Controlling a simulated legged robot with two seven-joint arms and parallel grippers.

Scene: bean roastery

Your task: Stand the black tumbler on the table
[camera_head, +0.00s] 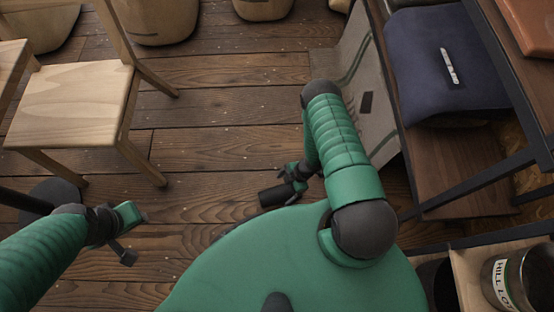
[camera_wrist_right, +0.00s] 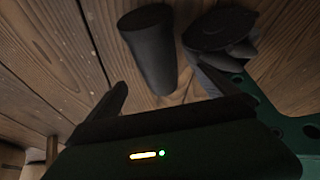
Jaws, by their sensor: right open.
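The black tumbler (camera_head: 274,196) lies on its side on the plank floor in the head view. In the right wrist view it is a dark cylinder (camera_wrist_right: 148,52) ahead of the fingers. My right gripper (camera_head: 291,181) is low, close by the tumbler; its jaws (camera_wrist_right: 162,95) are open and empty, with the tumbler beyond the gap. I cannot tell if they touch it. My left gripper (camera_head: 126,251) is at lower left, away from the tumbler, and its jaws are unclear. No surface in view is clearly the table.
A wooden chair (camera_head: 70,100) stands at left. Sacks (camera_head: 160,20) line the back. A dark wooden rack (camera_head: 455,165) at right holds a navy bag (camera_head: 440,65). A labelled tin (camera_head: 508,280) stands at lower right. The middle floor is clear.

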